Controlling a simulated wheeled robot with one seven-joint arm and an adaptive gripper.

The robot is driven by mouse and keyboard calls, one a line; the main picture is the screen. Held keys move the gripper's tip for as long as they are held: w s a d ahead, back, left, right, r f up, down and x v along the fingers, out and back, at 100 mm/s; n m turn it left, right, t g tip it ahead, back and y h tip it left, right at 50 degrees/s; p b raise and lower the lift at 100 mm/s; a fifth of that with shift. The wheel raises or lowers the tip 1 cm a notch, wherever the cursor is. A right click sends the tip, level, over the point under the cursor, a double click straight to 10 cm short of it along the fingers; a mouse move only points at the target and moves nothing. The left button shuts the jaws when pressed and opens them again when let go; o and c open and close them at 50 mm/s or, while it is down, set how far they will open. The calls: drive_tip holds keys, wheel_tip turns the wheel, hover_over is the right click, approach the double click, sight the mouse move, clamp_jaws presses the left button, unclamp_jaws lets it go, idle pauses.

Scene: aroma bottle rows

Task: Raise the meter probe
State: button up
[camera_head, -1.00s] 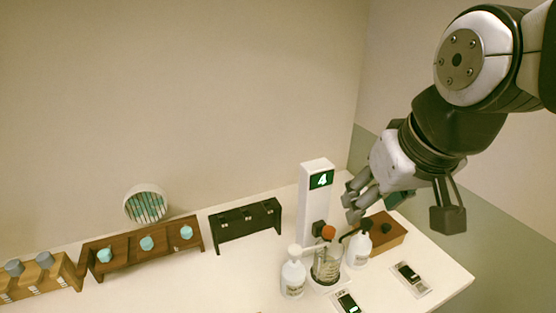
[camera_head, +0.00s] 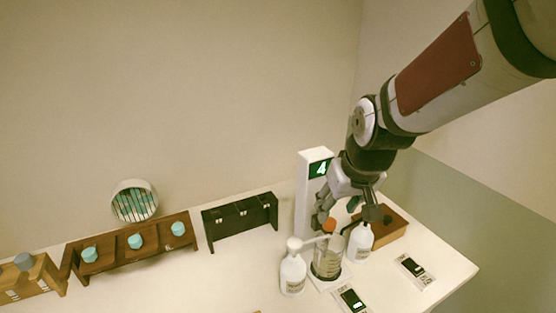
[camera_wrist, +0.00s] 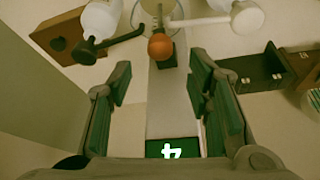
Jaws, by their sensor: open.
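The meter is a white column (camera_head: 308,190) with a green display reading 4. The display also shows, upside down, in the wrist view (camera_wrist: 172,148). The orange ball (camera_head: 330,225), which looks like the top of the meter probe, sits above a glass beaker (camera_head: 327,260) beside the column. In the wrist view the orange ball (camera_wrist: 160,47) lies just beyond the fingertips, centred between them. My gripper (camera_head: 344,208) is open and empty, close above the ball. Its fingers stand apart on both sides in the wrist view (camera_wrist: 163,78). The probe's lower part is hard to make out.
Two white pump bottles flank the beaker, one on the left (camera_head: 292,272) and one on the right (camera_head: 360,243). A brown box (camera_head: 392,234) and two small devices (camera_head: 350,299) (camera_head: 415,270) are near. A black rack (camera_head: 240,222) and wooden racks (camera_head: 150,249) stand left.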

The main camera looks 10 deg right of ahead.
sight(330, 220)
drive_tip(key=x, duration=0.5)
drive_tip(key=shift+w+f, duration=0.1)
drive_tip(key=shift+f, duration=0.2)
drive_tip(key=shift+c, duration=0.2)
clamp_jaws()
drive_tip(key=shift+r, duration=0.15)
